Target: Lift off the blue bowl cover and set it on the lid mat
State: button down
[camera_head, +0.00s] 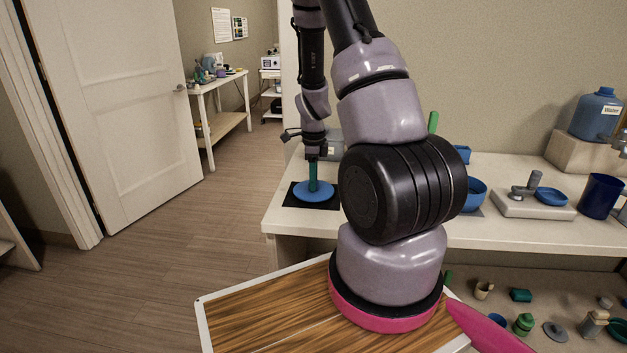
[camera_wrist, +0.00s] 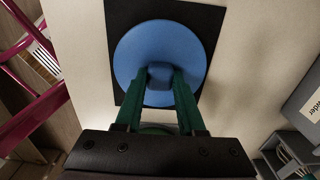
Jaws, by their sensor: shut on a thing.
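The blue bowl cover (camera_head: 314,191) is a round disc at the left end of the counter, over the black lid mat (camera_head: 291,202). In the wrist view the cover (camera_wrist: 136,50) lies within the dark mat (camera_wrist: 205,20), with mat showing around most of it. My gripper (camera_head: 313,183) points down with green fingers. In the wrist view my gripper (camera_wrist: 161,76) is shut on the cover's small blue knob. The cover looks flat and at or very near the mat; I cannot tell whether it touches. A blue bowl (camera_head: 474,193) stands farther right, partly hidden by my arm.
A grey box (camera_head: 327,141) stands behind the mat; a grey labelled container (camera_wrist: 305,105) shows at right in the wrist view. A grey device with a blue dish (camera_head: 551,196) and a dark blue cup (camera_head: 600,196) stand farther right. The counter's left edge is close to the mat.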

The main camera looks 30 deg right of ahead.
jog(key=shift+f, duration=0.6)
dwell(0.6)
jog(key=shift+c, duration=2.2)
grip_release()
jog(key=shift+r, duration=0.1)
jog(key=shift+r, duration=3.9)
notch_tip(320, 180, up, 11)
